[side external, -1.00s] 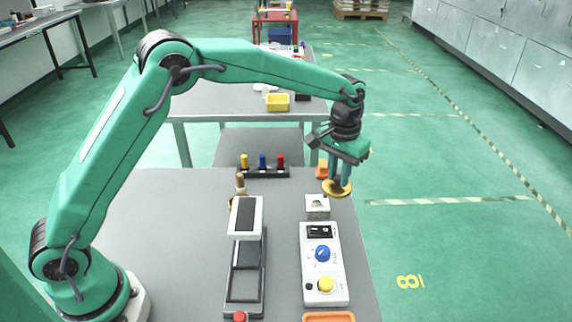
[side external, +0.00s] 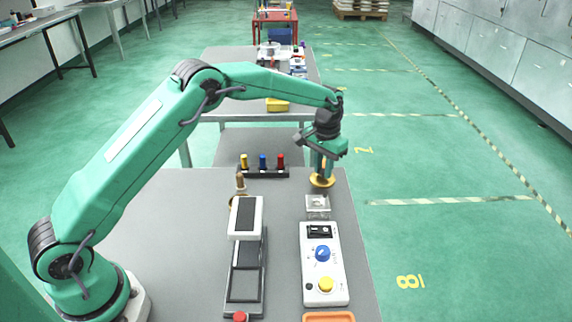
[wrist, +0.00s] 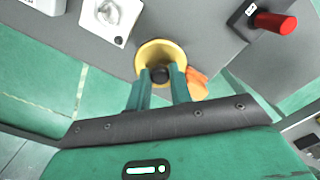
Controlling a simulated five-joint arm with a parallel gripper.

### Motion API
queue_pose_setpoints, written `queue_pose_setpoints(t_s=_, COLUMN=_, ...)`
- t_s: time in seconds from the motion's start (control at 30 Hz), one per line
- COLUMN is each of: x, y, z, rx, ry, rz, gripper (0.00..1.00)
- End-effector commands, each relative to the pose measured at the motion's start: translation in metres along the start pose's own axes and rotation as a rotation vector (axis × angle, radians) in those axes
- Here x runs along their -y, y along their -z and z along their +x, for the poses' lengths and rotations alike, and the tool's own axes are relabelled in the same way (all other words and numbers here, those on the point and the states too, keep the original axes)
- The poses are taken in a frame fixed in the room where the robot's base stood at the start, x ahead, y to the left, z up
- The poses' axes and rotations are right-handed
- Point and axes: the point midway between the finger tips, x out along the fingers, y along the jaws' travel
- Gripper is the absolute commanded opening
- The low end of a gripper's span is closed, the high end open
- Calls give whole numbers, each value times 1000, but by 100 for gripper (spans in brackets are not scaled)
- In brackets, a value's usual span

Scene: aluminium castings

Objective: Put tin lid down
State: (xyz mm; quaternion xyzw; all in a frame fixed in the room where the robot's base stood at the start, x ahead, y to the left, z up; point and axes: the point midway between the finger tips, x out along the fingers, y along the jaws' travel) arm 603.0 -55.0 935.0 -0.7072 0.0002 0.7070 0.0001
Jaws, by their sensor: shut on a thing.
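The tin lid (side external: 322,182) is a round yellow disc. In the wrist view the lid (wrist: 151,48) shows a dark knob at its centre, between my fingertips. My gripper (side external: 323,172) points down and is shut on that knob; its fingers also show in the wrist view (wrist: 160,77). The lid hangs level near the table's far right corner, beyond the small white block (side external: 317,203). I cannot tell whether its underside touches the table. No tin shows clearly.
An orange object (wrist: 197,84) lies by the table edge, close to the lid. A rack of yellow, blue and red handles (side external: 263,172) stands to the left. A white control box (side external: 322,265) and a black-and-white device (side external: 246,255) are nearer. The grey table (side external: 160,220) is clear at left.

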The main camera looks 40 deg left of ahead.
Motion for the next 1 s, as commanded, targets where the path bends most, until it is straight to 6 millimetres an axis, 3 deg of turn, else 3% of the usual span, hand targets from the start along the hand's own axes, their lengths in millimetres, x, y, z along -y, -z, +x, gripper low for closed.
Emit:
queue_pose_setpoints(t_s=0.27, x=1, y=0, z=6, rx=2, ry=0, rz=0, gripper=0)
queue_pose_setpoints(t_s=0.6, x=0, y=0, z=39, rx=1, ry=0, rz=0, gripper=0)
queue_pose_setpoints(t_s=1.0, x=0, y=0, z=42, rx=1, ry=0, rz=0, gripper=0)
